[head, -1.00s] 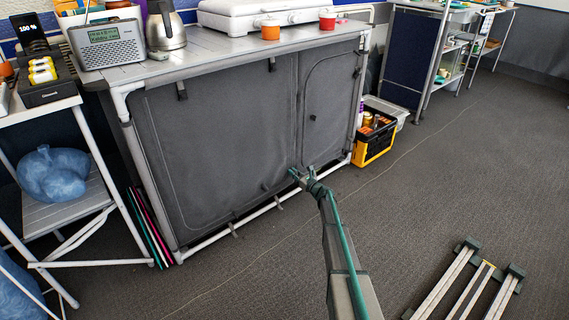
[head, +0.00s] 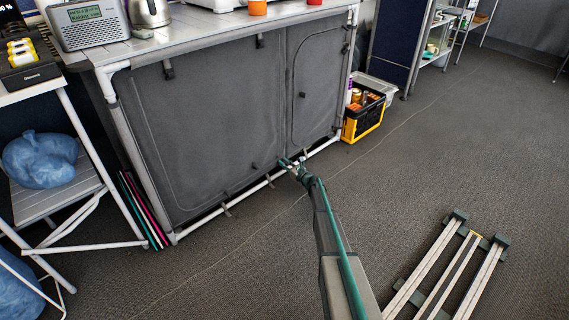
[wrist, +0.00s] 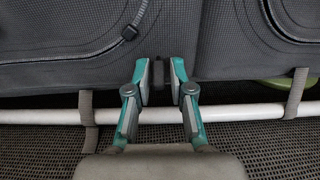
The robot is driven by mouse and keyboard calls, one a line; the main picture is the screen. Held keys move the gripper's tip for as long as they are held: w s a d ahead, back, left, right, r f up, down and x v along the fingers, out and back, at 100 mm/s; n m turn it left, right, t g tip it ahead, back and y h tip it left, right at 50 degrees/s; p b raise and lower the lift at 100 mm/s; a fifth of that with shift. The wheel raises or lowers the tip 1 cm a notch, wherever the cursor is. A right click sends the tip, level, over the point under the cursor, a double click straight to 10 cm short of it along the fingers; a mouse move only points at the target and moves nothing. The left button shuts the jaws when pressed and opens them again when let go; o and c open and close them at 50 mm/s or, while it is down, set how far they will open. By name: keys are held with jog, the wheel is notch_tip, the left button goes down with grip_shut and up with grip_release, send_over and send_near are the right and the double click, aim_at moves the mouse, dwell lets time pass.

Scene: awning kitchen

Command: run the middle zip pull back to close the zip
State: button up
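The grey fabric cabinet (head: 215,115) has a large left door and a smaller right door, with a seam between them. My gripper (head: 288,162) is low at the foot of that seam. In the wrist view its two teal fingers (wrist: 159,76) are apart, on either side of a small dark tab (wrist: 158,75), which looks like the middle zip pull. I cannot tell whether either finger touches it.
A white bottom rail (wrist: 50,116) with grey straps runs just below the fingers. A yellow and black tool crate (head: 362,121) stands right of the cabinet. A slatted frame (head: 445,265) lies on the carpet at the right. Open carpet lies in front.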

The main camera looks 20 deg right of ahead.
jog(key=shift+o, duration=0.6)
jog(key=shift+r, duration=0.15)
jog(key=shift+s+d, duration=0.1)
jog(key=shift+s, duration=0.35)
jog(key=v, duration=1.1)
